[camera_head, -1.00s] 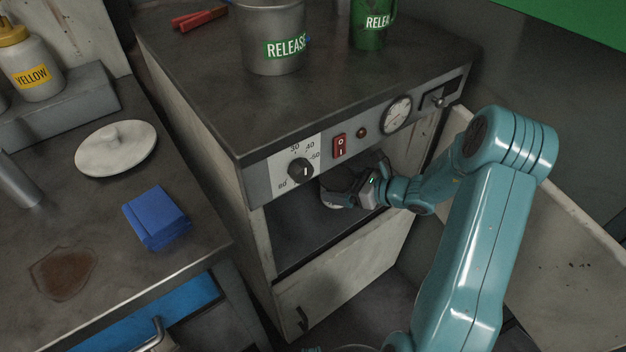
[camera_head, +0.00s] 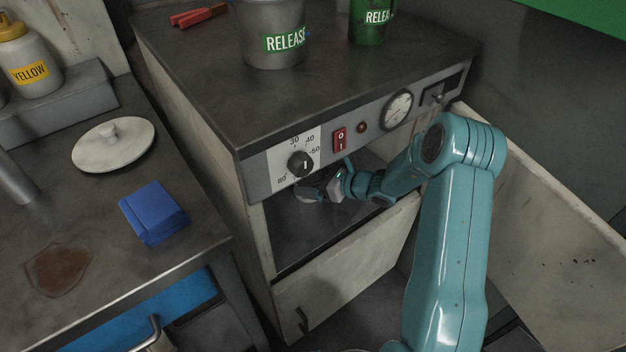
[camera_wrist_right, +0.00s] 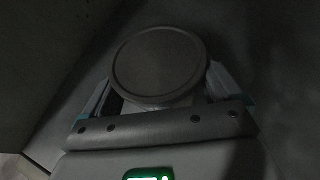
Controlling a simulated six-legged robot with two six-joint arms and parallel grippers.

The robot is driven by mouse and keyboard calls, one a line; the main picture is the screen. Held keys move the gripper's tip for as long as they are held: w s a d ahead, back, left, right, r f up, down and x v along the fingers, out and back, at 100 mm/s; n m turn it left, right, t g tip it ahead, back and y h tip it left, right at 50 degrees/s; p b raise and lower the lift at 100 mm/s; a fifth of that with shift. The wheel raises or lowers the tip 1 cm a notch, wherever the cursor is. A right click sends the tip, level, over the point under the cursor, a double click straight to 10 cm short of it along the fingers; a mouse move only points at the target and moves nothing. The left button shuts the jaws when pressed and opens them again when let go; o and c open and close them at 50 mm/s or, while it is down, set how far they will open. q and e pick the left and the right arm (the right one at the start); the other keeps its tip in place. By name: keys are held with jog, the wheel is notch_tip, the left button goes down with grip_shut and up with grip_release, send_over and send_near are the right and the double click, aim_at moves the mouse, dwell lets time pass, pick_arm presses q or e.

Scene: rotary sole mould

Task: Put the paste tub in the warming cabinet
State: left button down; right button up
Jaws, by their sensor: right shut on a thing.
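The warming cabinet (camera_head: 190,70) stands in the middle of the head view, with its front door (camera_head: 345,275) hinged open below the dark opening. My right gripper (camera_head: 312,188) is inside the opening, just under the control panel. In the right wrist view, my right gripper (camera_wrist_right: 165,95) is shut on the paste tub (camera_wrist_right: 158,62), whose round, grey lid faces the camera. In the head view only a small pale part of the tub shows beside the fingers. The cabinet's inside is dark, and I cannot tell whether the tub touches its floor. My left gripper is not in view.
A grey bucket (camera_head: 272,20) and a green can (camera_head: 370,22) stand on the cabinet top, near red-handled pliers (camera_head: 198,17). The left bench holds a blue cloth (camera_head: 153,212), a round pale lid (camera_head: 113,146) and a yellow-labelled bottle (camera_head: 35,72).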

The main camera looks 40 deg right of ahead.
jog(key=shift+f, duration=0.2)
jog(key=o, duration=1.3)
jog(key=shift+r, duration=0.35)
jog(key=p+v, duration=0.2)
jog(key=v, duration=1)
jog(key=shift+f, duration=0.15)
